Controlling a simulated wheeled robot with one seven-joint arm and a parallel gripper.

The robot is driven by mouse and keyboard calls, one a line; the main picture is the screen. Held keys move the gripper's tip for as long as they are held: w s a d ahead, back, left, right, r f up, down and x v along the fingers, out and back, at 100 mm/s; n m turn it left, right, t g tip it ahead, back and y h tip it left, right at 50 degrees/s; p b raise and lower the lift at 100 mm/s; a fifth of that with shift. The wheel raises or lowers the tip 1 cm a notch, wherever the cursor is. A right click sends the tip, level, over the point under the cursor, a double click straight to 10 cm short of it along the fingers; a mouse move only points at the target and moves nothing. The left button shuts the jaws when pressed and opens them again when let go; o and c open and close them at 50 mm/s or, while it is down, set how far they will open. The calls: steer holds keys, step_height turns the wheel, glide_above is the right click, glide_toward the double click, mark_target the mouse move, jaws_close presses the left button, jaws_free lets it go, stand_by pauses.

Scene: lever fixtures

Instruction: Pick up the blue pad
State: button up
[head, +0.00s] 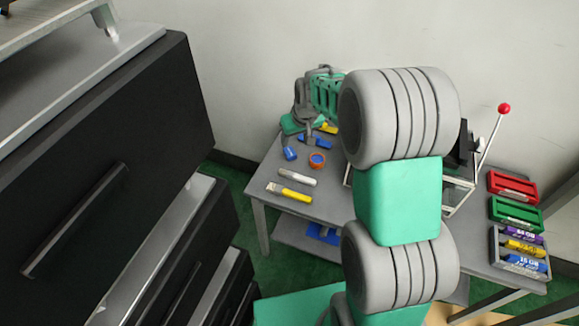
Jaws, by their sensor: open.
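Several blue items are in view. A flat blue pad (316,141) lies on the grey table, just below the grey-and-green end of my arm. A small blue piece (290,154) lies to its left, beside an orange and blue ring (317,160). My gripper (304,127) appears at the table's far left part, above and close to the flat blue pad. It is open and holds nothing that I can see. Its fingers are small and hard to make out, and I cannot tell whether they touch anything. My elbow hides the middle of the table.
A red-knobbed lever (504,108) stands at the right, near red (513,187) and green (515,214) trays and a tray of labelled cells (521,249). Black drawers (110,175) fill the left.

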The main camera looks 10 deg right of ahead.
mark_target(290, 151)
steer(key=x, duration=0.4)
steer(key=b+x, duration=0.1)
steer(key=x, duration=0.4)
steer(key=w+b+x, duration=0.1)
steer(key=x, duration=0.3)
steer(key=shift+w+d+f, duration=0.15)
steer(key=shift+w+d, duration=0.05)
steer(key=shift+d, duration=0.1)
jaws_close()
